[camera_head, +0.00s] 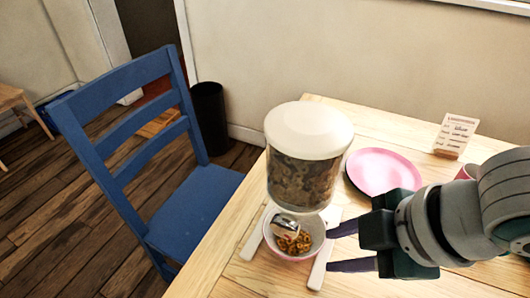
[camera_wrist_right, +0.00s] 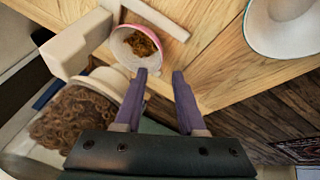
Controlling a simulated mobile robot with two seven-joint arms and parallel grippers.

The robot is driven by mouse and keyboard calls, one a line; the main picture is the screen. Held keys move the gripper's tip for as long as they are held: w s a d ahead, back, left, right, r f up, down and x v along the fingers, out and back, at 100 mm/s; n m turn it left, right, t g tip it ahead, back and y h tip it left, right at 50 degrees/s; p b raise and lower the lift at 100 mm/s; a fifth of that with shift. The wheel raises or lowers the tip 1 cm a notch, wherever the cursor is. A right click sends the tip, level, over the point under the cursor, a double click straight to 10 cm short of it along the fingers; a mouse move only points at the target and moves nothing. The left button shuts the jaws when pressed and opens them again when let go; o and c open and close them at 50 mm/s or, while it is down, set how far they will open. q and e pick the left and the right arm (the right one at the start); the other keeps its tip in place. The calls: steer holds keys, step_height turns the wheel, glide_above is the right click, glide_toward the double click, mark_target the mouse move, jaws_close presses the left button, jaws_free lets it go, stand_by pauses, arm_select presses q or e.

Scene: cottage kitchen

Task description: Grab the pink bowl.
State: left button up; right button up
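The pink bowl (camera_head: 316,228) stands on the wooden table near its left edge. It has a pale inside and holds brown ring-shaped food with a shiny utensil end in it. A lidded clear jar (camera_head: 303,180) hides its back part in the head view. My right gripper (camera_head: 331,249) reaches in from the right, open and empty, with its fingertips close to the bowl's right side. In the right wrist view the bowl (camera_wrist_right: 121,50) is just beyond the two spread fingertips (camera_wrist_right: 157,73), nearer the left one. Contact cannot be told. My left gripper is not in view.
Light strips, like cutlery handles, lie on both sides of the bowl (camera_head: 318,272). A pink plate (camera_head: 383,171), a small card (camera_head: 454,135) and a partly hidden pink item (camera_head: 467,172) are farther right on the table (camera_head: 225,272). A blue chair (camera_head: 190,208) stands left.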

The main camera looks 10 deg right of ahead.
mark_target(298, 258)
steer(key=b+x, duration=0.1)
steer(key=x, duration=0.4)
steer(key=shift+s+a, duration=0.1)
steer(key=x, duration=0.1)
steer(key=b+x, duration=0.1)
steer(key=x, duration=0.1)
steer(key=b+x, duration=0.1)
steer(key=shift+a+f, duration=0.2)
steer(key=shift+a, duration=0.15)
steer(key=shift+c, duration=1.3)
jaws_close()
